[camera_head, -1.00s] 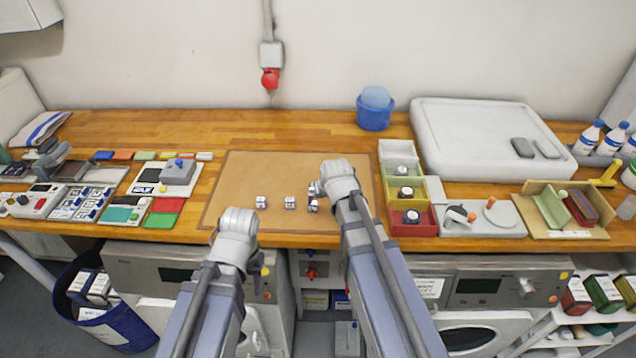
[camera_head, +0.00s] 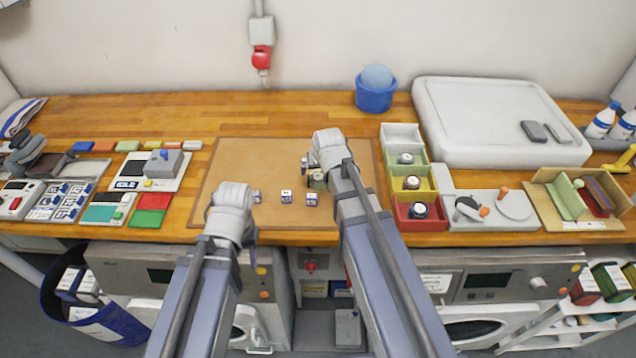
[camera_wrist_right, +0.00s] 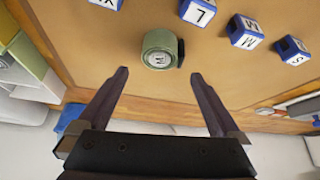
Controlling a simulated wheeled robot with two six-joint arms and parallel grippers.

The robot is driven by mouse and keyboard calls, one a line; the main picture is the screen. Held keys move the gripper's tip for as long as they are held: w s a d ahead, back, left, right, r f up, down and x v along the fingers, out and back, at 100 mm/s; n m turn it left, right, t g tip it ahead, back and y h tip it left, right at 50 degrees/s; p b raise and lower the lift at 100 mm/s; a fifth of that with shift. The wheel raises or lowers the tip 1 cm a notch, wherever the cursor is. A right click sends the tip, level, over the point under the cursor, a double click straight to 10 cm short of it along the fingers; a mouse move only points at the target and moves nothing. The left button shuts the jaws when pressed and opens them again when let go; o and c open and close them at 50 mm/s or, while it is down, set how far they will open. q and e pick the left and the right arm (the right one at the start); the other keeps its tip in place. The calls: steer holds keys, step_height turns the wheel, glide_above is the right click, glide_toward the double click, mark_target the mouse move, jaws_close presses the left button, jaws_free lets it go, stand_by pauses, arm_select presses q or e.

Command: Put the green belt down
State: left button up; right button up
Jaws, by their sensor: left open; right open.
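The green belt (camera_wrist_right: 160,48) is a small roll with a pale marked end, standing on the brown mat in the right wrist view. In the head view it (camera_head: 317,181) shows partly, beside my right wrist. My right gripper (camera_wrist_right: 160,76) is open, with its fingertips apart on either side just short of the roll and nothing between them. In the head view the right gripper (camera_head: 308,167) is mostly hidden by its own wrist. My left gripper (camera_head: 236,232) is over the mat's front left, its fingers largely hidden by the wrist.
Several white-and-blue lettered cubes (camera_head: 286,196) lie on the mat (camera_head: 240,160) near the roll. To the right, a row of coloured bins (camera_head: 401,132) holds rolls in the green, yellow and red ones; the white one looks empty. The mat's back part is clear.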

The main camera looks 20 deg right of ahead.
mark_target(318, 177)
steer(key=shift+w+f, duration=0.1)
steer(key=shift+f, duration=0.3)
steer(key=b+x, duration=0.3)
steer(key=s+b+x, duration=0.1)
steer(key=shift+w+f, duration=0.15)
steer(key=shift+f, duration=0.25)
steer(key=shift+w+f+b, duration=0.25)
steer(key=shift+f+b, duration=0.05)
steer(key=shift+b, duration=0.2)
steer(key=shift+r, duration=0.1)
steer(key=shift+c, duration=0.6)
steer(key=c, duration=1.4)
step_height(318, 177, up, 10)
steer(key=p, duration=1)
steer(key=shift+c, duration=0.2)
